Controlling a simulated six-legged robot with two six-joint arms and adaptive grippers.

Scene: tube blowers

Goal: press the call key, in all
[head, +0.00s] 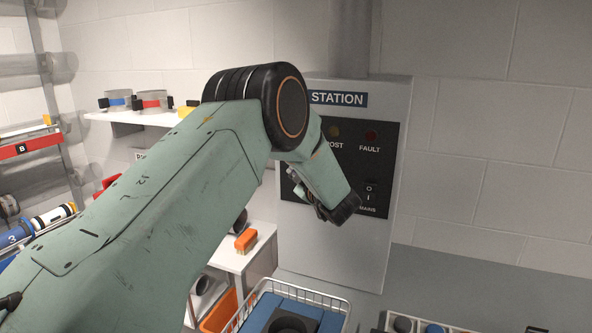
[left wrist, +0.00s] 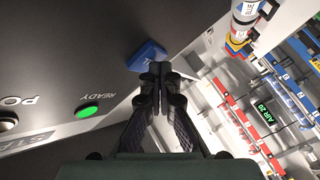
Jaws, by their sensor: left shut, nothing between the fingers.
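The call key is most likely the blue key (left wrist: 147,55) in the left wrist view, with part of its pale lettering showing. My left gripper (left wrist: 160,68) is shut and empty, with its fingertips right at the key's edge in that view. I cannot tell whether they touch it or stand a little short of it. In the head view my left arm reaches across to the station panel (head: 355,185), and its wrist and forearm hide the key and most of the fingers. My right gripper is not in view.
A green READY lamp (left wrist: 88,110) is lit on the panel. The FAULT lamp (head: 371,135) looks dark, and the mains switch (head: 371,190) is below it. A wire basket (head: 337,303) stands under the panel. Shelves with tube items are at the left.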

